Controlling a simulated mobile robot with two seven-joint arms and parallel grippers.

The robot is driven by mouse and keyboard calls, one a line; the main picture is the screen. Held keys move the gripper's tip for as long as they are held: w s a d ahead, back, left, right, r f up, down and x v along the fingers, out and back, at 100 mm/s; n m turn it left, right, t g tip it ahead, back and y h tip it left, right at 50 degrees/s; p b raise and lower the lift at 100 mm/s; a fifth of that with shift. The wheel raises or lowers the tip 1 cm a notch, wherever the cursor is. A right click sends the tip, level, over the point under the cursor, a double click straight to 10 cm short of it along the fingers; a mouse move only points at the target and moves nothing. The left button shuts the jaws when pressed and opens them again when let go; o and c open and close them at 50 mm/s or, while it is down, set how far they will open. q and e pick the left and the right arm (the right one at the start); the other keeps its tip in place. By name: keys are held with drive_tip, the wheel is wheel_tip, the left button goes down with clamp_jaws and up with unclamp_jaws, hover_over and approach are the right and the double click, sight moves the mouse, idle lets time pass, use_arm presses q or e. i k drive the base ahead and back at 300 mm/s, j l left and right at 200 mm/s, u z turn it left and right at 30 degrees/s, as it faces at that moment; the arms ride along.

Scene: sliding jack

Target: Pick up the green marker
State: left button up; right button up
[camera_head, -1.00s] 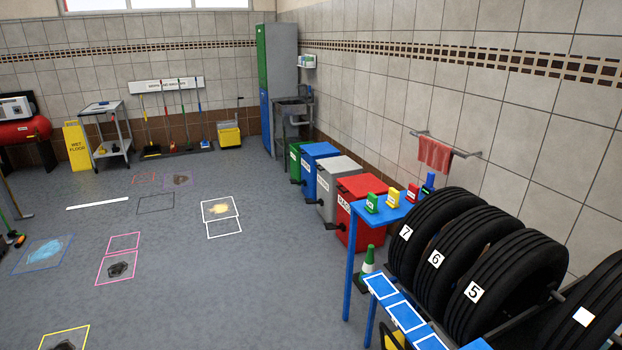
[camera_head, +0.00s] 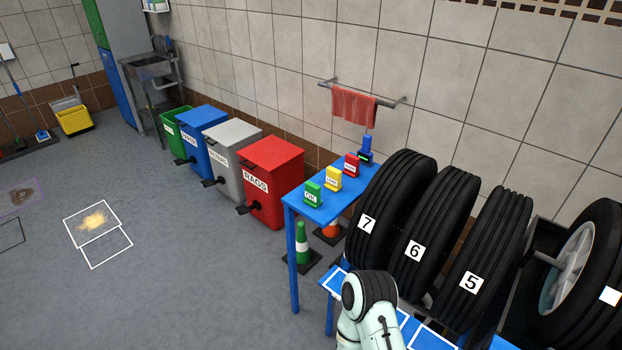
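The green marker (camera_head: 313,193) is a small upright block with a white label, at the near left end of a narrow blue table (camera_head: 291,199). Beside it, going back to the right, stand a yellow marker (camera_head: 333,179), a red marker (camera_head: 351,166) and a blue one (camera_head: 365,150). Nothing touches the green marker. A pale, rounded link of one of my arms shows at the bottom centre, below and to the right of the markers. Neither of my grippers is in view.
Tyres (camera_head: 390,212) numbered 7, 6 and 5 stand on a rack right of the table. A red bin (camera_head: 273,182) and other bins line the wall at left. A green cone (camera_head: 302,246) and an orange cone (camera_head: 331,231) stand under the table. The left floor is open.

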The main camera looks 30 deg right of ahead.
sight(312, 200)
drive_tip(key=i+j+z, duration=0.1)
drive_tip(key=i+z, duration=0.25)
drive_tip(key=i+j+z, duration=0.2)
drive_tip(key=z, duration=0.15)
drive_tip(key=i+j+z, duration=0.35)
drive_tip(key=i, duration=0.05)
